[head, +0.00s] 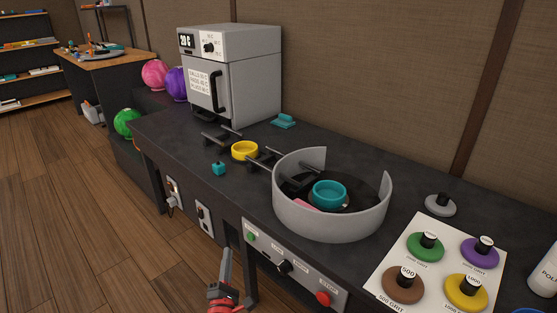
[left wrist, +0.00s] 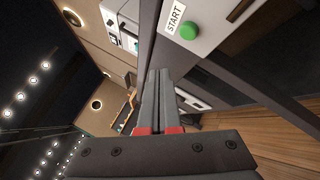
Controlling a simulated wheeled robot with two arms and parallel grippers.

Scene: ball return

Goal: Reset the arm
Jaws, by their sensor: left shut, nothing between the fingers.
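My left gripper (head: 226,262) is at the bottom of the head view, in front of the counter's front panel and below the counter top. Its fingers are shut together with nothing between them, and they point up. In the left wrist view the closed fingers (left wrist: 158,98) stand in the middle, with red parts at their base. The green START button (left wrist: 190,30) shows above and to the right of the fingertips there, apart from them. In the head view the green button (head: 251,237) is right of the gripper. My right gripper is not in view.
The dark counter (head: 190,142) holds a grey round bowl machine (head: 330,222) with a teal ring (head: 328,194) inside. A yellow ring (head: 245,150), a grey oven (head: 235,75) and a white board (head: 390,275) of colored pads are also there. A red button (head: 323,298) is on the panel. Floor at left is clear.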

